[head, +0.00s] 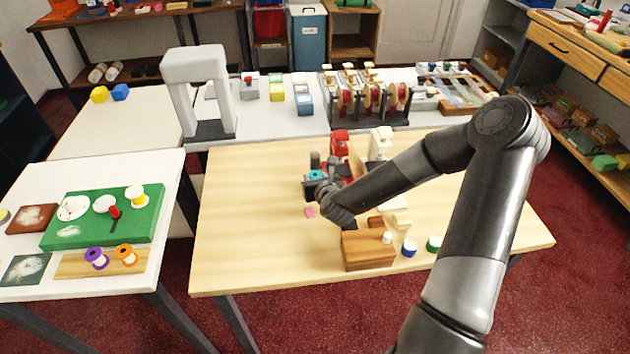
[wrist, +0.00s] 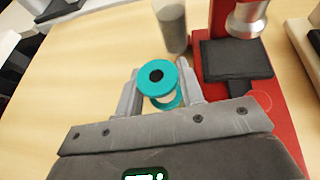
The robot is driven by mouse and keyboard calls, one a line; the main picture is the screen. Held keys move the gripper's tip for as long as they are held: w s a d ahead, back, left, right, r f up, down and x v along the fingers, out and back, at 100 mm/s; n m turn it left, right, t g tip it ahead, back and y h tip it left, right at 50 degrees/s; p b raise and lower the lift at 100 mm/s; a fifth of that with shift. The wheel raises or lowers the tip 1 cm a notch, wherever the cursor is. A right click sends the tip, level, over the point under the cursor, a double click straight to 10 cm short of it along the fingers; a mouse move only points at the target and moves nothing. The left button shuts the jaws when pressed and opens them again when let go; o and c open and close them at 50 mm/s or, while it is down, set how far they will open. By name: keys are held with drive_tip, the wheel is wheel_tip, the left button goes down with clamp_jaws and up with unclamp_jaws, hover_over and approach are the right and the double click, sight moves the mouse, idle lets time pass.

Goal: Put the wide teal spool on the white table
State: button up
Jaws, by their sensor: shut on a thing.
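The wide teal spool (wrist: 157,78) has teal flanges, a pale core and a dark centre hole. It stands between the two fingers of my gripper (wrist: 160,88), which is shut on it. In the head view the teal spool (head: 316,175) and my gripper (head: 319,183) are small, over the wooden table left of the red machine. I cannot tell whether the spool touches the tabletop. A white table (head: 100,168) stands at the left, apart from the wooden table. Another white surface (head: 120,125) lies behind it.
The white table bears a green board (head: 130,222) with spools, a wooden strip (head: 75,266) with purple and orange spools, and dark tiles. The red machine (wrist: 245,75) and a grey cylinder (wrist: 171,25) are close to my gripper. The wooden table's left part (head: 245,210) is clear.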

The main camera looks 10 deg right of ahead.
sight(316, 175)
wheel_tip(316, 175, up, 3)
drive_tip(key=shift+r, duration=0.1)
drive_tip(key=s+d+r, duration=0.5)
drive_tip(key=d+r, duration=0.1)
drive_tip(key=d, duration=0.4)
drive_tip(key=shift+d+r, duration=0.15)
drive_tip(key=shift+r, duration=0.2)
drive_tip(key=a+m+h, duration=0.1)
drive_tip(key=w+a+h, duration=0.1)
drive_tip(key=a+r+m+h, duration=0.1)
drive_tip(key=shift+w+a+m, duration=0.15)
drive_tip(key=shift+w+m, duration=0.15)
drive_tip(key=shift+w, duration=0.1)
drive_tip(key=shift+s+a+m+h, duration=0.1)
drive_tip(key=shift+a+m+h, duration=0.6)
drive_tip(key=shift+m+h, duration=0.15)
drive_tip(key=shift+s+a+m+h, duration=0.35)
drive_tip(key=shift+m+h, duration=0.1)
drive_tip(key=shift+h, duration=0.2)
